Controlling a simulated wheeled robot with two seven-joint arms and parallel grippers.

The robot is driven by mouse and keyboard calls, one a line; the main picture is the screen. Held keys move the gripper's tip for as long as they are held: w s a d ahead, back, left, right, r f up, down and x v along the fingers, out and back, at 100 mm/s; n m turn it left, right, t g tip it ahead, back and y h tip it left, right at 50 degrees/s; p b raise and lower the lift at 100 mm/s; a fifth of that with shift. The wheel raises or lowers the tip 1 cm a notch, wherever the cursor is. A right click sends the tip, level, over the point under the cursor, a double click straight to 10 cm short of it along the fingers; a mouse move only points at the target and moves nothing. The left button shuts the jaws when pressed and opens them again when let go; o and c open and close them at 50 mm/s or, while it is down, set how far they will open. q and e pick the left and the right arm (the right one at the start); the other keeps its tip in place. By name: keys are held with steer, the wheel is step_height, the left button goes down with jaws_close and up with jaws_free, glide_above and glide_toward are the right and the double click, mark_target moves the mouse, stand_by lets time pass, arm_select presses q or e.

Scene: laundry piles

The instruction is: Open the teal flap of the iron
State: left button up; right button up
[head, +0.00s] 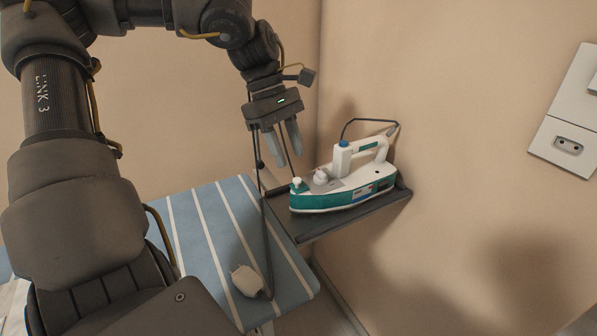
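A white and teal iron (345,186) sits upright on a dark shelf (330,226) in the corner, its pointed front toward the left. It has a blue-topped knob (343,147), a white round knob and a small white and teal piece (298,186) at its front tip. Teal also shows along its lower body and handle. I cannot tell which teal part is the flap or whether it is open. My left gripper (287,160) points down above the iron's front, its fingers apart and empty, not visibly touching it. My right gripper is not in view.
A blue and white striped ironing board (215,235) lies left of the shelf, with a white plug (248,280) and dark cord on it. Walls stand close behind and right of the iron. A wall socket (568,145) is at far right.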

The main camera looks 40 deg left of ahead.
mark_target(297, 179)
arm_select(q)
steer(key=x, duration=0.3)
steer(key=shift+a+f, duration=0.15)
steer(key=shift+f, duration=0.35)
steer(key=shift+d+f, duration=0.25)
steer(key=shift+d, duration=0.1)
steer(key=shift+a, duration=0.1)
jaws_close()
